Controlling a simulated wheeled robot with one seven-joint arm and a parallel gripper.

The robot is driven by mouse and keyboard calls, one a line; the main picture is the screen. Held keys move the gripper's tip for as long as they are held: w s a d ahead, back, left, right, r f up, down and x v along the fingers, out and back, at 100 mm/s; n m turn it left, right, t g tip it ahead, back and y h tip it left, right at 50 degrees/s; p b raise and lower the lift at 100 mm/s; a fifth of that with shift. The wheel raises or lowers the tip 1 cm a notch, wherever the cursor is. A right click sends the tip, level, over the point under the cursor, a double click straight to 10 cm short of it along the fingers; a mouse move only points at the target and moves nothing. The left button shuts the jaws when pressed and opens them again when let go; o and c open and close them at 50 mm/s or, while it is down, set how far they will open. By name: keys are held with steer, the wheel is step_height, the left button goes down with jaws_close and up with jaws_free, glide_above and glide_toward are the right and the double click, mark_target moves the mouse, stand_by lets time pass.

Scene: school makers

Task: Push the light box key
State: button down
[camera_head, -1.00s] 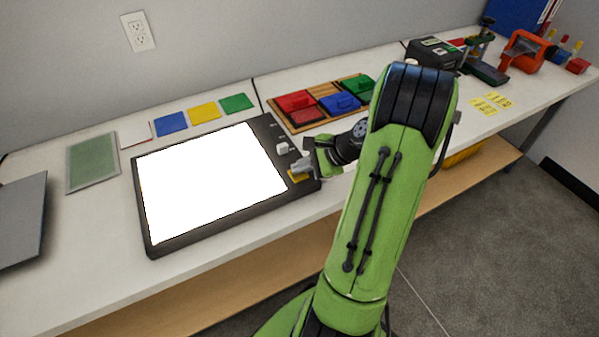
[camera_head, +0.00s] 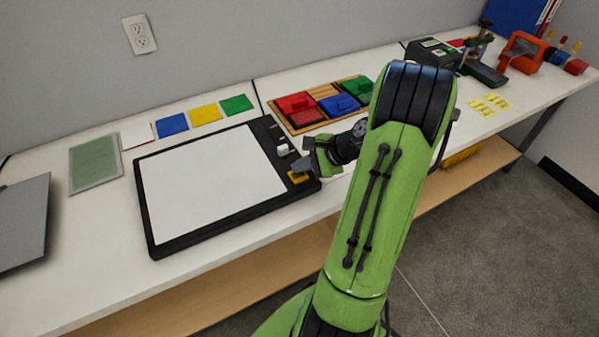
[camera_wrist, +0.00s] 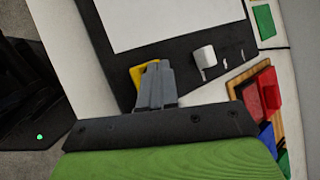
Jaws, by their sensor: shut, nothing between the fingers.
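The light box (camera_head: 150,221) is a flat black-framed panel on the bench, and its white surface (camera_head: 210,185) is unlit now. A yellow key (camera_head: 298,177) sits on the frame's right strip, near the front corner. A white knob-like block (camera_head: 282,149) stands behind it on the same strip and also shows in the wrist view (camera_wrist: 204,58). My gripper (camera_head: 299,167) is shut and empty, its tips at the yellow key. In the wrist view the fingertips (camera_wrist: 155,66) partly cover the key (camera_wrist: 138,73); I cannot tell whether they touch it.
Red, blue and green stamp-like blocks sit on a wooden tray (camera_head: 313,88) behind my gripper. Coloured squares, a green-grey panel (camera_head: 94,163) and a grey sheet (camera_head: 22,222) lie on the bench (camera_head: 92,288). Black and orange devices (camera_head: 522,52) stand far right.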

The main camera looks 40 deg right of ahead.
mark_target(302, 176)
step_height(302, 176, up, 6)
steer(key=p, duration=0.6)
steer(key=shift+p, duration=0.3)
steer(key=s+a+r+n+g+h+p, duration=0.1)
steer(key=a+r+n+g, duration=0.1)
steer(key=a+r+n, duration=0.5)
steer(key=s+a+r+n+g+h+p, duration=0.1)
steer(key=a+r+n+g+p, duration=0.1)
steer(key=a+r+n, duration=0.6)
steer(key=s+a+r+n+h, duration=0.1)
steer(key=s+a+r+n, duration=0.1)
steer(key=s, duration=0.4)
steer(key=s+a+r+n+t+p, duration=0.1)
steer(key=s+a+r+n, duration=0.1)
steer(key=s+a+n, duration=0.3)
steer(key=shift+s+a+r+h, duration=0.15)
steer(key=shift+s+a+h, duration=0.25)
steer(key=shift+s+a, duration=0.35)
